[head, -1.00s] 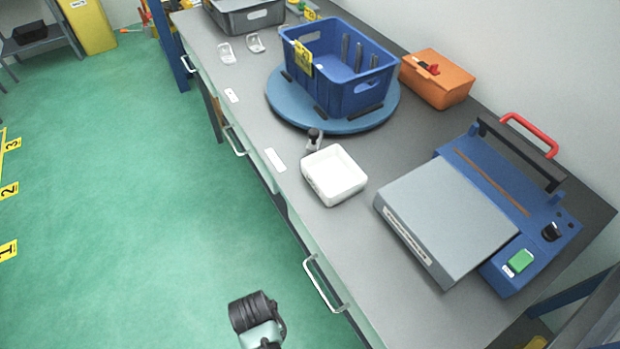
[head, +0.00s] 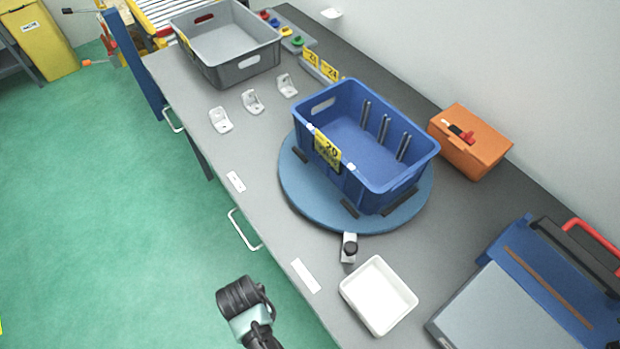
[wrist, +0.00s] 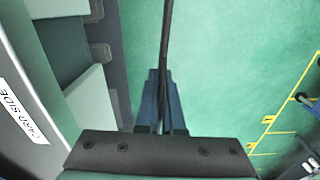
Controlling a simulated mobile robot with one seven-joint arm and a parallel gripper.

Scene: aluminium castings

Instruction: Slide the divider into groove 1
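In the wrist view, a thin dark strip, which looks like the divider (wrist: 167,35) seen edge-on, runs down from the top edge. My gripper (wrist: 165,85) is shut on it, one blue finger on each side. Green floor lies behind them. The head view shows neither gripper nor divider. There, the blue crate (head: 345,177) stands on a round blue turntable (head: 297,195), open at the top and empty. Upright grey ribs (head: 384,128) line its far inner wall, with grooves there. No groove numbers are readable.
An orange box (head: 470,140) is right, a grey crate (head: 226,45) behind left, with white brackets (head: 252,102) nearby. A "CARD SIDE" label (wrist: 20,112) shows in the wrist view.

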